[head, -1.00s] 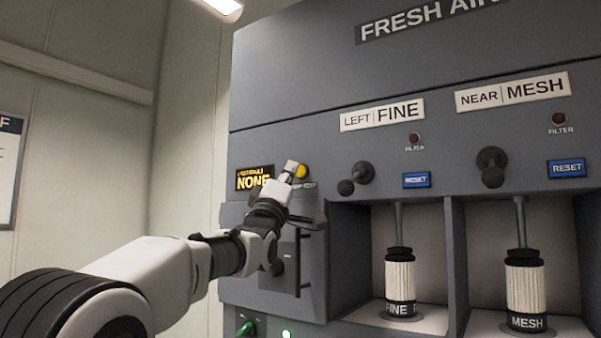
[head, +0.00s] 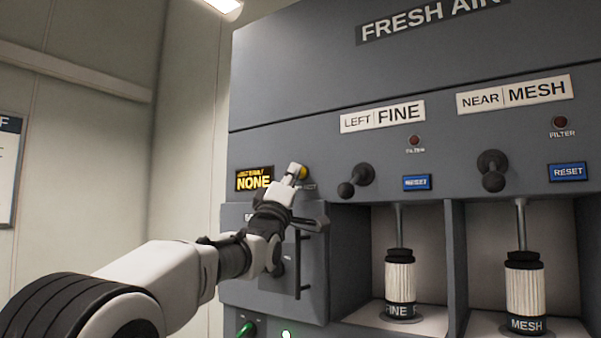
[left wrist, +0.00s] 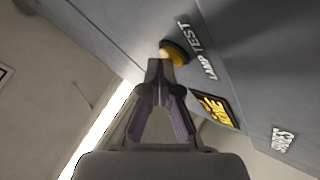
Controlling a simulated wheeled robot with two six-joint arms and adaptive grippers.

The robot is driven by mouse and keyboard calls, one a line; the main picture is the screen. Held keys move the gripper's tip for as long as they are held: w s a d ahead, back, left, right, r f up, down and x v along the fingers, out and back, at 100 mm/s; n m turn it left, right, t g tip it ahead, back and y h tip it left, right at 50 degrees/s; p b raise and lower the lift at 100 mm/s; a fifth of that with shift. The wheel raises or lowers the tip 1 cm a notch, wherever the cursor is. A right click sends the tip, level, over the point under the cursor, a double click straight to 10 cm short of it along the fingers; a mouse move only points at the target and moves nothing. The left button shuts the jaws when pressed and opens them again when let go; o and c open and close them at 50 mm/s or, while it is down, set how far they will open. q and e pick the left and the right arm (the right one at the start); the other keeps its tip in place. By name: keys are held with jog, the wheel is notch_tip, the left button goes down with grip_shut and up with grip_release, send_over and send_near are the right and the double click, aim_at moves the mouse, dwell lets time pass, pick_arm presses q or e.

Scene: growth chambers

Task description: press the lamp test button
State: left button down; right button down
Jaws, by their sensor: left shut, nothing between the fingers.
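The lamp test button is a round yellow button (head: 302,172) on the grey panel, right of the amber display reading NONE. It also shows in the left wrist view as a yellow cap (left wrist: 174,52) beside the LAMP TEST lettering. My left gripper (head: 294,172) is shut and empty, with its tips at the button in the head view. In the left wrist view the shut fingertips (left wrist: 160,68) overlap the button's lower edge. I cannot tell whether they touch it. My right gripper is not in view.
The amber display (head: 254,179) is left of the button. A black knob lever (head: 357,179) and a blue RESET button (head: 417,182) are to the right. A vertical handle (head: 302,262) is below. Two filter cartridges, FINE (head: 400,280) and MESH (head: 526,290), stand in open bays.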

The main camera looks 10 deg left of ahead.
pick_arm(q)
jog(key=shift+w+d, duration=0.1)
jog(key=shift+w, duration=0.1)
dwell(0.3)
jog(key=shift+s+f, duration=0.1)
jog(key=shift+s, duration=0.15)
jog(key=shift+s+a+b, duration=0.25)
jog(key=shift+s+b, duration=0.25)
jog(key=shift+b, duration=0.15)
jog(key=s+b, duration=0.1)
jog(key=s+a+b, duration=0.1)
jog(key=s+b, duration=0.2)
jog(key=shift+s+a+b, duration=0.35)
